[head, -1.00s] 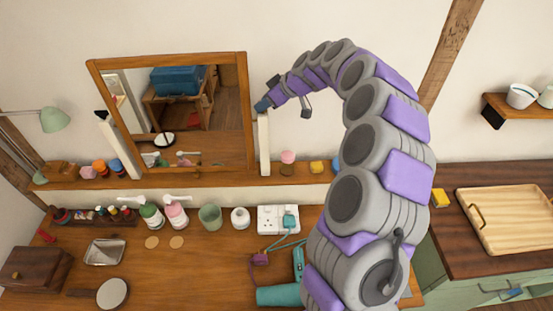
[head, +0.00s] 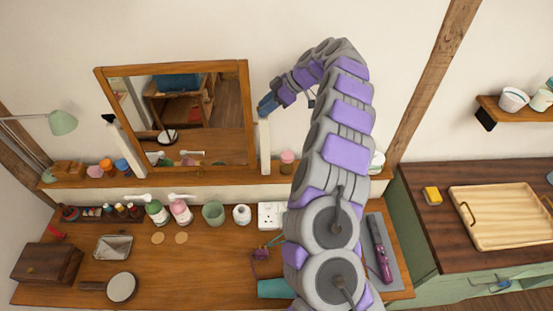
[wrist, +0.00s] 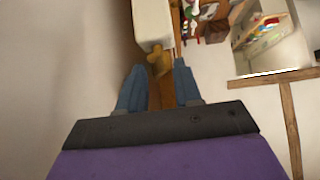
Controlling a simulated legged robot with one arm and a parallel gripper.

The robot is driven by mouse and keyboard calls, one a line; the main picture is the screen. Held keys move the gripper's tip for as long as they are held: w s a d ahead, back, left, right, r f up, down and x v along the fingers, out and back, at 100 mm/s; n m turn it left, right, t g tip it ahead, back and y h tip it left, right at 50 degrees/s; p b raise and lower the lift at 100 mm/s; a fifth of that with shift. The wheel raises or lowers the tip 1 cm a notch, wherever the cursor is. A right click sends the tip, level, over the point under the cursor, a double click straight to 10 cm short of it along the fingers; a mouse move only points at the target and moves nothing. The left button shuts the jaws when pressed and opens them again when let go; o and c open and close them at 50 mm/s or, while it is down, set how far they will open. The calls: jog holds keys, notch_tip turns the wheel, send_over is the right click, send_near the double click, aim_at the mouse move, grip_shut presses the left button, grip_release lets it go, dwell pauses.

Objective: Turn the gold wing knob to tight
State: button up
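The gold wing knob (wrist: 158,58) shows in the wrist view at the end of a white post (wrist: 152,22). My gripper (wrist: 160,70) is open, with its two blue fingers apart. The knob appears between and just past the fingertips, with a gap on each side, and I see no contact. In the head view my gripper (head: 267,104) is at the top of the white post (head: 265,147), right of the wood-framed mirror (head: 244,115). The knob cannot be made out in the head view.
A counter with a wooden tray (head: 500,215) is at right. The wall is close behind my gripper.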

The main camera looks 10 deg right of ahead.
jog(key=shift+d+r+n+p, duration=0.15)
jog(key=shift+d+n+p, duration=0.05)
jog(key=shift+n+p, duration=0.15)
jog(key=w+p+v, duration=0.1)
jog(key=p+v, duration=0.4)
jog(key=v, duration=1.2)
jog(key=s+a+f+m+g+h+b, duration=0.1)
jog(key=s+a+m+b, duration=0.4)
jog(key=s, duration=0.9)
jog(key=s+a+f+m+g+h+b, duration=0.2)
jog(key=s+a+f+m+b, duration=0.3)
jog(key=s+a, duration=0.6)
jog(key=s+m+h+b, duration=0.1)
jog(key=s, duration=0.2)
jog(key=shift+h, duration=0.3)
jog(key=shift+r, duration=0.1)
